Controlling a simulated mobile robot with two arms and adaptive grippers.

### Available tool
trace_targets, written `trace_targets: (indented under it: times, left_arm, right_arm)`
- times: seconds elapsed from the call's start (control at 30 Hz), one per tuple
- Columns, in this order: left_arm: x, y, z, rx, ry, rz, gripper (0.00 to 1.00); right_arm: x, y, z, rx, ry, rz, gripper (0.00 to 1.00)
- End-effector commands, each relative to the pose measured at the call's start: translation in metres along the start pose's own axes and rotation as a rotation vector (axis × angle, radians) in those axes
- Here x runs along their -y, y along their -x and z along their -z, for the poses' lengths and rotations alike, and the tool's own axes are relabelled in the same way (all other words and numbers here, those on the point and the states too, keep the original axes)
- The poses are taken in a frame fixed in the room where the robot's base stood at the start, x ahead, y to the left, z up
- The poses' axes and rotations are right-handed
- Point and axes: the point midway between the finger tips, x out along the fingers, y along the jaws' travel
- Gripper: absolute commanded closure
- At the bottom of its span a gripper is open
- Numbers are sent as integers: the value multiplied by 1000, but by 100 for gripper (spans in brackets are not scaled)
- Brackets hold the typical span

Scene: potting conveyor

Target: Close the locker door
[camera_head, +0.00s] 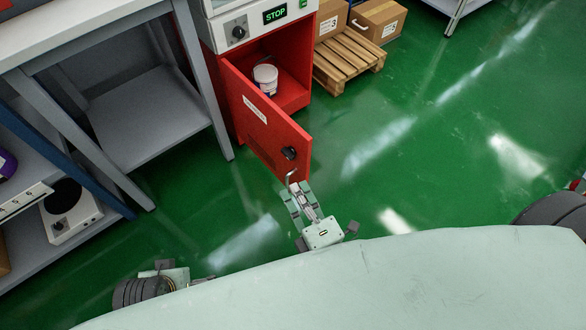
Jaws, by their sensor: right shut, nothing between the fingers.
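The red locker door (257,118) stands wide open, swung out toward me from the left side of the red locker (291,92). It has a white label and a black latch (289,153) near its free edge. A white tub (265,77) stands inside the locker. My right gripper (293,183) is shut and empty, with its fingertips close to the lower free corner of the door. I cannot tell whether they touch it. At the lower left, part of my left arm (150,287) shows, but its fingers are not visible.
A grey workbench (75,35) with shelves stands at the left, with a white scale (70,212) on a low shelf. A wooden pallet (347,62) with cardboard boxes (377,20) is right of the locker. The green floor right of the door is clear.

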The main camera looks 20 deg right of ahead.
Motion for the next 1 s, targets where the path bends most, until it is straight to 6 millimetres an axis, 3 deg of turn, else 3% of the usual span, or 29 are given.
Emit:
trace_targets:
  times: [0.17, 0.5, 0.7, 1.0]
  left_arm:
    - [1, 11, 3, -12, 1, 1, 0]
    - [2, 54, 8, -36, 3, 5, 0]
    - [3, 68, 8, -41, 4, 6, 0]
    - [3, 74, 8, -44, 5, 7, 0]
  right_arm:
    - [0, -30, 0, -1, -2, -7, 100]
    - [0, -100, -2, -1, -1, -7, 100]
    - [-1, -104, -30, -1, 0, -5, 100]
    - [-2, -106, -39, 0, -4, -5, 100]
